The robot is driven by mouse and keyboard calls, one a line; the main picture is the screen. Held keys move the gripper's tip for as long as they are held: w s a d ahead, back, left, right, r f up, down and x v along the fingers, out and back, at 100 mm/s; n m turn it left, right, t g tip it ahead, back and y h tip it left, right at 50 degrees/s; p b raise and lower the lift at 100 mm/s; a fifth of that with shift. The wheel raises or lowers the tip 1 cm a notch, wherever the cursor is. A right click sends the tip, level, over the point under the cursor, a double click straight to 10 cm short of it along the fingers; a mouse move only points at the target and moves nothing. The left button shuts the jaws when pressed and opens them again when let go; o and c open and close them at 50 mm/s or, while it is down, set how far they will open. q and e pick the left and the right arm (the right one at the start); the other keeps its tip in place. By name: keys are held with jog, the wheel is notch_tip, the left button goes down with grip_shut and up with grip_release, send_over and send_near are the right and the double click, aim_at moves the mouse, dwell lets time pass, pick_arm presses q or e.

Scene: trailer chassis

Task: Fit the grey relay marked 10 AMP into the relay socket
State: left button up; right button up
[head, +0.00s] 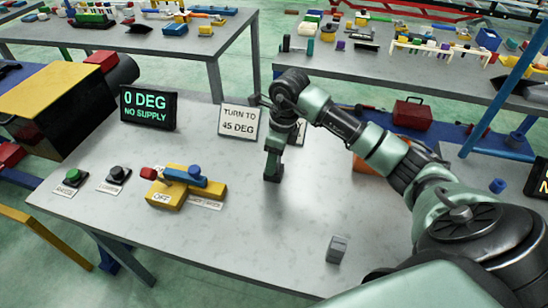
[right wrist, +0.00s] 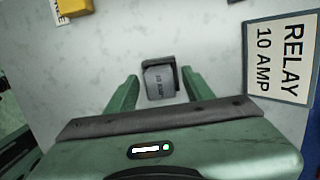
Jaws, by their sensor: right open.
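My right gripper (head: 273,176) points down over the middle of the workbench, its fingers open. In the right wrist view a grey relay marked 10 AMP (right wrist: 159,84) lies between the spread fingertips (right wrist: 158,88), with a gap on each side. A dark surround (right wrist: 175,66) borders the relay, likely the socket; how deep the relay sits in it I cannot tell. In the head view the gripper hides this spot. Another small grey block (head: 337,250) stands near the front edge, its marking unreadable. My left gripper is not in view.
A RELAY 10 AMP sign (right wrist: 281,60) stands close beside the gripper. A TURN TO 45 DEG sign (head: 239,122) and a 0 DEG NO SUPPLY display (head: 149,108) stand behind. A yellow block with a blue lever (head: 184,180) and two buttons are left.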

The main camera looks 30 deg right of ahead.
jog(key=shift+r, duration=0.25)
notch_tip(320, 180, up, 12)
jog(key=s+d+b, duration=0.1)
jog(key=b, duration=0.1)
jog(key=shift+s+f+b, duration=0.2)
jog(key=shift+b, duration=0.2)
jog(key=shift+d+r, duration=0.1)
